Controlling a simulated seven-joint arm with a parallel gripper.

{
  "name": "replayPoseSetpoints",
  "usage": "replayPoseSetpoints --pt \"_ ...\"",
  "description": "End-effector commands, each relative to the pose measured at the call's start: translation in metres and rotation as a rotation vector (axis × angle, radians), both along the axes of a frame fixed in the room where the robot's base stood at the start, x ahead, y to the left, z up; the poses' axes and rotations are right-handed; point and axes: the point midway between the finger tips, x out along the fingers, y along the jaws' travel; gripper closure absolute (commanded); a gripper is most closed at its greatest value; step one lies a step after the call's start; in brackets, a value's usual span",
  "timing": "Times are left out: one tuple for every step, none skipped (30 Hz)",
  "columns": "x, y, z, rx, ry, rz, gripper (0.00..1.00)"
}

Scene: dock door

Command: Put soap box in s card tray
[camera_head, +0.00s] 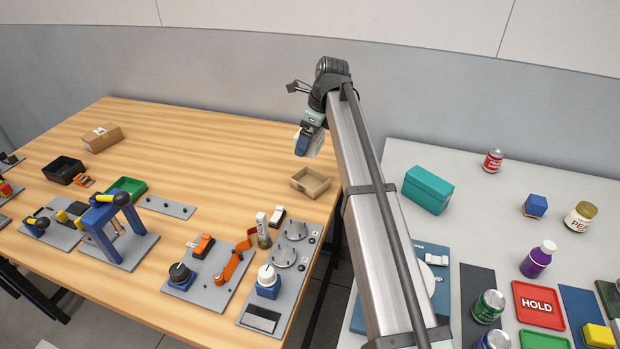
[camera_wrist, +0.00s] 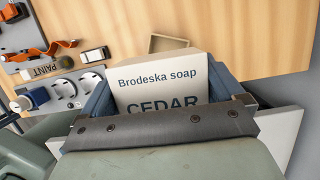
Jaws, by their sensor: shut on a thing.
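My gripper (camera_head: 306,145) is shut on a soap box (camera_head: 316,146), held up in the air above the right part of the wooden table. In the wrist view the soap box (camera_wrist: 160,80) is cream coloured, reads "Brodeska soap CEDAR", and sits between the blue fingers of my gripper (camera_wrist: 160,97); its lower part is hidden. A small open tan card tray (camera_head: 311,187) stands on the wooden table near its right edge, below my gripper in the head view. In the wrist view the card tray (camera_wrist: 155,43) shows just beyond the box, partly hidden by it.
Left of the tray are a green tray (camera_head: 138,184), a black bin (camera_head: 63,170) and a brown carton (camera_head: 102,137). Grey fixture boards with switches and knobs (camera_head: 210,275) line the front. A teal box (camera_head: 428,190) stands on the grey table.

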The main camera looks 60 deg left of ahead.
Motion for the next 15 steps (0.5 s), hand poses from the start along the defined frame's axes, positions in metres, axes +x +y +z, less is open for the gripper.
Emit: replayPoseSetpoints --pt "0.0 0.0 0.0 0.002 -0.003 0.016 0.49" --pt "0.0 0.0 -0.001 0.004 -0.005 0.023 0.49" --pt "0.0 0.0 -0.003 0.004 -0.006 0.03 0.49" --pt "0.0 -0.001 -0.005 0.005 -0.007 0.034 0.49" --pt "0.0 -0.001 -0.007 0.006 -0.007 0.035 0.49" --pt "0.0 -0.001 -0.011 0.005 -0.007 0.037 0.49" --pt "0.0 -0.001 -0.015 0.005 -0.007 0.037 0.49" --pt "0.0 -0.001 -0.019 0.005 -0.008 0.037 0.49" --pt "0.0 -0.001 -0.025 0.006 -0.007 0.037 0.49" --pt "0.0 -0.001 -0.03 0.006 -0.007 0.036 0.49" --pt "0.0 -0.001 -0.035 0.006 -0.007 0.036 0.49" --pt "0.0 -0.001 -0.042 0.004 -0.007 0.036 0.49" --pt "0.0 -0.001 -0.047 0.004 -0.007 0.036 0.49" --pt "0.0 -0.001 -0.051 0.005 -0.008 0.036 0.49" --pt "0.0 -0.001 -0.056 0.006 -0.008 0.036 0.49"
